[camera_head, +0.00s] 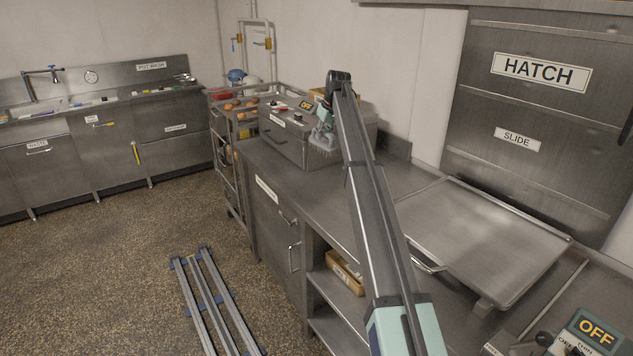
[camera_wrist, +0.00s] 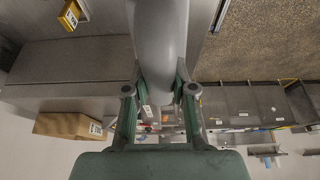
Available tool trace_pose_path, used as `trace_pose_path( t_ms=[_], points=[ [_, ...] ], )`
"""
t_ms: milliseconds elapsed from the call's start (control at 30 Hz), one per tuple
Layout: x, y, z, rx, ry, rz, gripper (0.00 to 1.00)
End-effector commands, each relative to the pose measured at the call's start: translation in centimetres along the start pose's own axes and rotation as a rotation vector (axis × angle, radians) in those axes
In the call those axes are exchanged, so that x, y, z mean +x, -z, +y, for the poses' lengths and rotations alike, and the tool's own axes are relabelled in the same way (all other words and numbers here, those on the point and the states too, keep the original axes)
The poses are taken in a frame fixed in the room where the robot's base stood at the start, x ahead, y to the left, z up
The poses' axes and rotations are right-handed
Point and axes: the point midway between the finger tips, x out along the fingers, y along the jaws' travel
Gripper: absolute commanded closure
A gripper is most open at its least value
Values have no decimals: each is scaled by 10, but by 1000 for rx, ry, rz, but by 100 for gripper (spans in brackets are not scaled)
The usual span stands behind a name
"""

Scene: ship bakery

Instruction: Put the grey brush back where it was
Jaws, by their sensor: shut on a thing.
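My gripper (camera_head: 325,115) is at the far end of my arm, over the front right of a steel machine on the counter. In the wrist view its two green fingers (camera_wrist: 160,88) are shut on a smooth, rounded grey thing, which I take to be the grey brush (camera_wrist: 162,40). The brush runs up out of that picture, so its far end is hidden. In the head view a grey part (camera_head: 325,142) hangs just below the fingers, close to the machine's front. I cannot tell whether it touches the machine or counter.
A brown box (camera_wrist: 70,126) shows in the wrist view. A rack (camera_head: 222,150) with brown round items stands left of the counter. A large steel tray (camera_head: 480,235) lies nearer me. Floor rails (camera_head: 213,300) lie below.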

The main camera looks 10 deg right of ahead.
Motion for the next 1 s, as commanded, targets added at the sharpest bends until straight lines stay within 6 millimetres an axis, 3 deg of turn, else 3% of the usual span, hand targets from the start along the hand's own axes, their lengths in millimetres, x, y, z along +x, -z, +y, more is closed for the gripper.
trace_pose_path(
  t_ms=[500, 867, 1000],
  points=[
    [107, -46, -2, 1, 1, -2, 100],
    [132, -56, -2, 0, 0, 0, 100],
    [150, -63, -2, 0, 1, -2, 100]
  ],
)
